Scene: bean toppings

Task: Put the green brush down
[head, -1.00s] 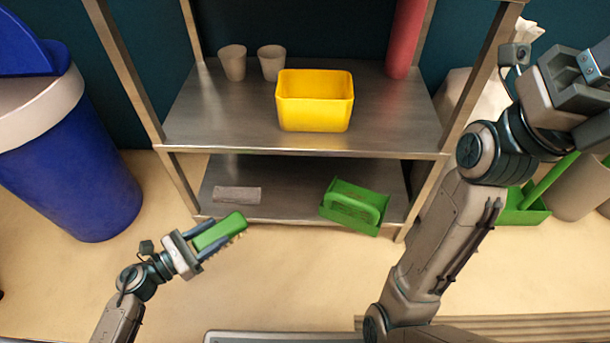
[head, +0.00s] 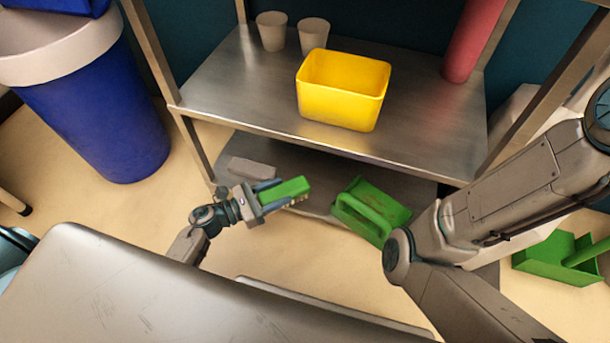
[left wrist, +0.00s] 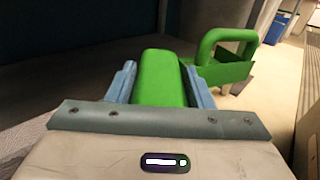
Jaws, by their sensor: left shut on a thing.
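The green brush (head: 288,190) is held in my left gripper (head: 268,194), bristles facing down, in front of the lower shelf. In the left wrist view the brush (left wrist: 160,78) lies between the two blue-grey fingers of the left gripper (left wrist: 157,85), which are shut on it. The brush looks clear of the floor and close to the lower shelf's front edge; the exact gap is hard to tell. My right arm crosses the right of the head view, and its gripper is out of the picture.
The metal shelf's lower board (head: 300,172) holds a grey block (head: 252,168) and a green handled dustpan-like piece (head: 371,210). Above are a yellow bin (head: 342,103), two cups (head: 272,32) and a red cylinder (head: 467,42). A blue trash bin (head: 98,115) stands left; a green pan (head: 555,258) lies right.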

